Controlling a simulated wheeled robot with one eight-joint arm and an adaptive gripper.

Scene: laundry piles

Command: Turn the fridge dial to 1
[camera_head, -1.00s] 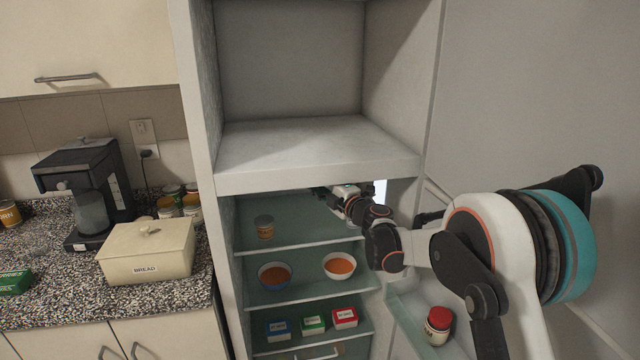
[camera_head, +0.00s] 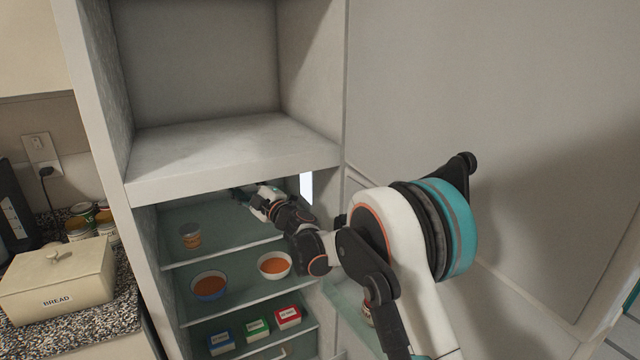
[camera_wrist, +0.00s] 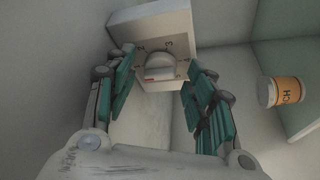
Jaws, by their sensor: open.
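The fridge dial (camera_wrist: 160,66) is a pale round knob on a white box (camera_wrist: 150,26) in the wrist view. Numbers show around it; I can make out a 2 and a 3 on its upper side. A small red mark shows at its lower left; I cannot tell the exact setting. My gripper (camera_wrist: 159,62) is open, with one teal-padded finger on each side of the dial. I cannot tell whether either finger touches it. In the head view my gripper (camera_head: 243,191) is inside the top of the open fridge (camera_head: 137,250), and the dial is hidden.
A can (camera_head: 190,236) stands on the upper glass shelf, also in the wrist view (camera_wrist: 287,92). Two orange-filled bowls (camera_head: 210,286) (camera_head: 274,265) and several small boxes (camera_head: 257,330) sit below. A bread box (camera_head: 60,280) is on the counter at left.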

